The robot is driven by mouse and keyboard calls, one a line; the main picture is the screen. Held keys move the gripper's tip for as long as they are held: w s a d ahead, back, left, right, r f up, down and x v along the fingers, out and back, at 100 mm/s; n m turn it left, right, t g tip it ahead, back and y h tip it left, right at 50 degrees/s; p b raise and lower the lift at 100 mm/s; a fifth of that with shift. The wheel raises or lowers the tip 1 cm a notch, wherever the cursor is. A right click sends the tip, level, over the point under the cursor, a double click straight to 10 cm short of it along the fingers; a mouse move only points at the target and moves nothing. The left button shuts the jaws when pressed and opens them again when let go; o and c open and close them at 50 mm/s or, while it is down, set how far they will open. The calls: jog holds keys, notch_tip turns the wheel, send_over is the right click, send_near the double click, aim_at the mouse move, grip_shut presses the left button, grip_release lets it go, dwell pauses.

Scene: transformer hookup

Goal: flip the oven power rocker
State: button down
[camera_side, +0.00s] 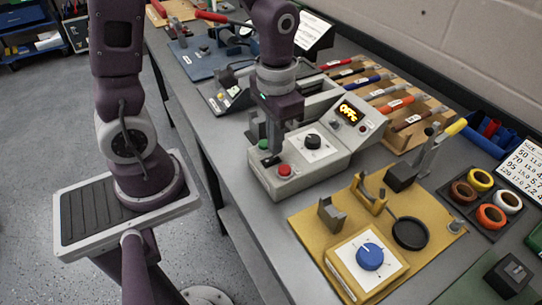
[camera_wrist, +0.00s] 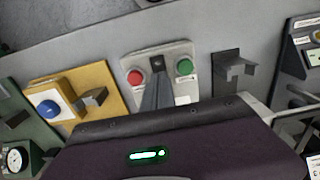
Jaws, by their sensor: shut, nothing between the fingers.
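The oven is a pale grey box (camera_side: 290,178) on the bench with a lit amber display (camera_side: 348,112), whose text I cannot read surely. Its front panel carries a green button (camera_side: 263,145), a red button (camera_side: 284,170) and a black knob (camera_side: 312,141). The dark power rocker (camera_side: 268,160) sits between the two buttons; it also shows in the wrist view (camera_wrist: 156,62). My gripper (camera_side: 272,149) is shut and empty, pointing down at the panel beside the rocker. In the wrist view my fingers (camera_wrist: 157,82) end close to the rocker; I cannot tell whether they touch it.
A yellow fixture (camera_side: 310,225) with a blue knob (camera_side: 370,256) stands right of the oven. A wooden rack of coloured-handled tools (camera_side: 420,107) lies behind it. A tray of coloured rings (camera_side: 468,207) is at the far right. A blue fixture (camera_side: 200,63) stands behind on the left.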

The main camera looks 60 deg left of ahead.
jog(key=shift+f, duration=0.9)
jog(key=shift+r, duration=3.55)
jog(key=s+r+t, duration=0.5)
jog(key=s+r, duration=0.4)
jog(key=s, duration=0.1)
jog(key=shift+d+t, duration=0.3)
jog(key=shift+r, duration=0.1)
